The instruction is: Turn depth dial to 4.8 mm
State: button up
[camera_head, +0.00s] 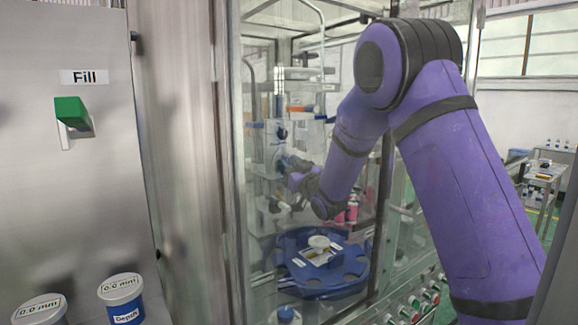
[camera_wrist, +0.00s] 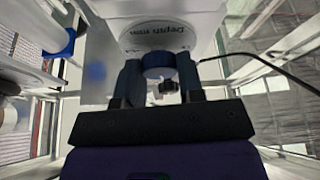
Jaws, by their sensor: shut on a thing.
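The depth dial (camera_wrist: 158,66) shows in the wrist view as a blue knob under a round white plate (camera_wrist: 160,36) marked "Depth mm", whose text appears upside down. My gripper (camera_wrist: 160,72) has its two dark fingers on either side of the knob, shut on it. The dial's reading cannot be made out. In the head view my purple arm reaches into the glass-walled machine, and my gripper (camera_head: 290,172) is small at its end, next to the machine's inner parts. The dial is too small to tell there.
A blue round turntable (camera_head: 290,278) with a white-topped part lies below the arm. Clear panels and metal posts (camera_head: 232,150) surround the arm. Buttons (camera_head: 415,302) line the front edge.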

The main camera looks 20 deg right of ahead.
jog(key=shift+n+g+y, duration=0.55)
jog(key=shift+n, duration=1.1)
jog(key=shift+n+g+y, duration=0.5)
jog(key=shift+n+y, duration=0.1)
jog(key=shift+n, duration=1)
jog(key=shift+n+g+y, duration=0.55)
jog(key=shift+n, duration=1.1)
jog(key=o, duration=0.9)
jog(key=shift+v, duration=3.8)
jog(key=shift+d+r, duration=0.1)
jog(key=shift+r, duration=0.05)
